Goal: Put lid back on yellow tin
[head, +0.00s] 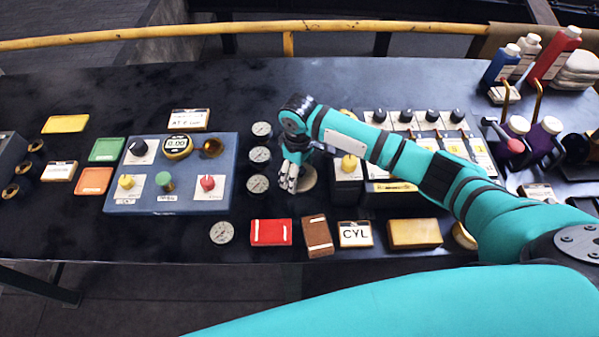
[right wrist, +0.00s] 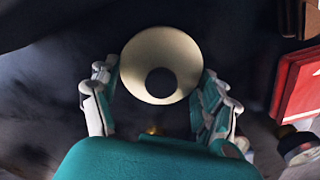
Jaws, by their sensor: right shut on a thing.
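My right gripper (head: 290,178) reaches down over the dark table, just right of a column of dial gauges. In the right wrist view its fingers (right wrist: 160,95) are shut on a pale cream round lid (right wrist: 160,50) with a dark round spot, perhaps a knob. The lid's tan edge (head: 308,180) shows beside the fingers in the head view. Whether it touches the table is unclear. A yellow round thing (head: 463,236), possibly the yellow tin, is partly hidden behind my right arm at the front edge. My left gripper is not in view.
Several gauges (head: 258,184) stand close left of the gripper. A blue control panel (head: 128,192) is further left, and a switch panel (head: 400,118) lies under my arm. A red box (head: 270,232), a brown box (head: 317,236) and a yellow box (head: 415,233) line the front edge.

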